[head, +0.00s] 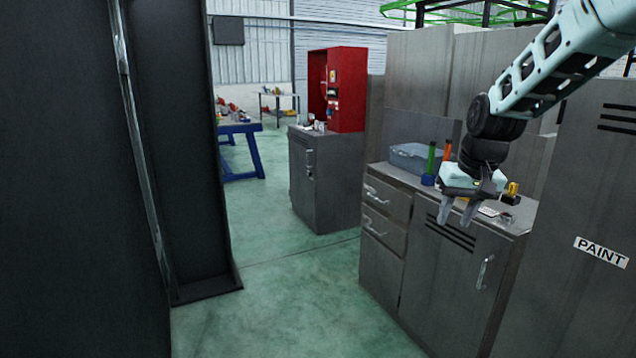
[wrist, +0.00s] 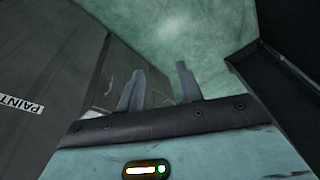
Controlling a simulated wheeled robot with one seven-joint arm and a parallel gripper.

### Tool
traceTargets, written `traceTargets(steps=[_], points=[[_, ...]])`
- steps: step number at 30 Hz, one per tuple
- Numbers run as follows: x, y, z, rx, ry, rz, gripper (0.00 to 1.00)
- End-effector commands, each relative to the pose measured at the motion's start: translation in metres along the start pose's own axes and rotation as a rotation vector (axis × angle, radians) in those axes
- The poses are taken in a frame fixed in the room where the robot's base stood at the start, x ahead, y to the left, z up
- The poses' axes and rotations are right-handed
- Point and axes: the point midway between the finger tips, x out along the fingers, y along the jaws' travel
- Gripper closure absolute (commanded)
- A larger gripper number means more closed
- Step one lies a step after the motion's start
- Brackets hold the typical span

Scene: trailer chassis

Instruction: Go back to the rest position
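My gripper (head: 458,208) hangs from my arm at the right of the head view, pointing down in front of the grey workbench cabinet (head: 455,270). Its two fingers are apart with nothing between them. In the wrist view the open fingers (wrist: 158,88) show against the green floor (wrist: 190,35), also empty.
On the cabinet top are a grey-blue bin (head: 415,157), a green tube (head: 431,158) and a yellow item (head: 512,188). A grey locker labelled PAINT (head: 600,251) stands at right. A dark tall panel (head: 185,150) stands at left. The floor (head: 270,300) between is clear.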

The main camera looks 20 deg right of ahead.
Motion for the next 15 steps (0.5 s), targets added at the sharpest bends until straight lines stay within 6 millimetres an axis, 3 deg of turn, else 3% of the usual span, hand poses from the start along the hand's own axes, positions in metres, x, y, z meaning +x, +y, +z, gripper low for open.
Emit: traceTargets(steps=[1,3,7,9,12,15], points=[[0.003,-0.038,0.018,-0.085,-0.022,-0.019,0.64],[0.006,-0.081,0.045,-0.189,-0.049,-0.041,0.64],[0.009,-0.15,0.111,-0.393,-0.102,-0.073,0.64],[0.009,-0.178,0.152,-0.509,-0.132,-0.086,0.64],[0.008,-0.205,0.214,-0.672,-0.171,-0.096,0.64],[0.006,-0.216,0.268,-0.817,-0.201,-0.098,0.64]])
